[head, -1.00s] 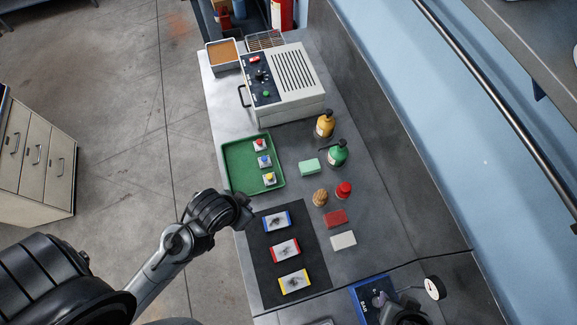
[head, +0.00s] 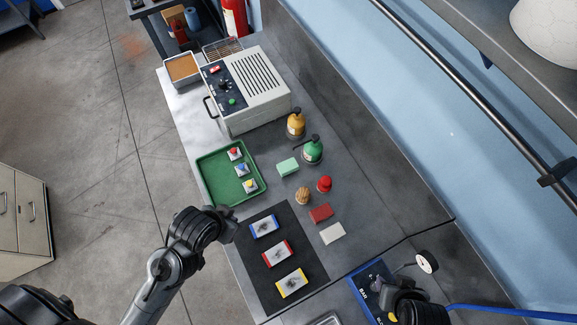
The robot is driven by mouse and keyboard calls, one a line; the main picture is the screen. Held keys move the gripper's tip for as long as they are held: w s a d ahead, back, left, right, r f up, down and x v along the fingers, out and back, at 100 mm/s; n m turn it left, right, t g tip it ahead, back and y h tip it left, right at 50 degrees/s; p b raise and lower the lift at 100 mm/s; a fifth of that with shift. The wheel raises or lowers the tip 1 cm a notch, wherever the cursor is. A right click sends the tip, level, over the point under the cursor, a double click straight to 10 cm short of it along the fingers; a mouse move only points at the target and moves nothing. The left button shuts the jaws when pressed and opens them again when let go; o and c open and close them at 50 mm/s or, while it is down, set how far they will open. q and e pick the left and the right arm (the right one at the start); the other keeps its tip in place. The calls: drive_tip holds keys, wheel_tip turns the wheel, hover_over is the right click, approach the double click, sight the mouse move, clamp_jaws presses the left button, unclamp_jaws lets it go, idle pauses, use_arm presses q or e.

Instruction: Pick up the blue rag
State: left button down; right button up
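I cannot make out a blue rag for certain. On the black mat (head: 263,286) lie three pale pieces with dark smudges: a blue-edged one (head: 264,226), a red-edged one (head: 277,253) and a yellow-edged one (head: 291,284). My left gripper (head: 229,226) is at the mat's left edge, near the green tray's lower corner; its fingers are too dark to read. My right gripper (head: 408,297) is at the lower right, over or beside a blue panel with white lettering (head: 369,284). My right arm hides part of that panel.
A green tray (head: 207,178) holds three small button-topped blocks. A grey oven-like machine (head: 262,103) stands behind it. Yellow (head: 296,124) and green (head: 312,151) bottles, a red-topped item (head: 324,184) and several small blocks stand on the right.

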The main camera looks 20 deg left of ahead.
use_arm(q)
drive_tip(key=shift+a, duration=0.15)
drive_tip(key=c, duration=1.2)
unclamp_jaws()
drive_tip(key=o, duration=1)
drive_tip(key=shift+c, duration=0.2)
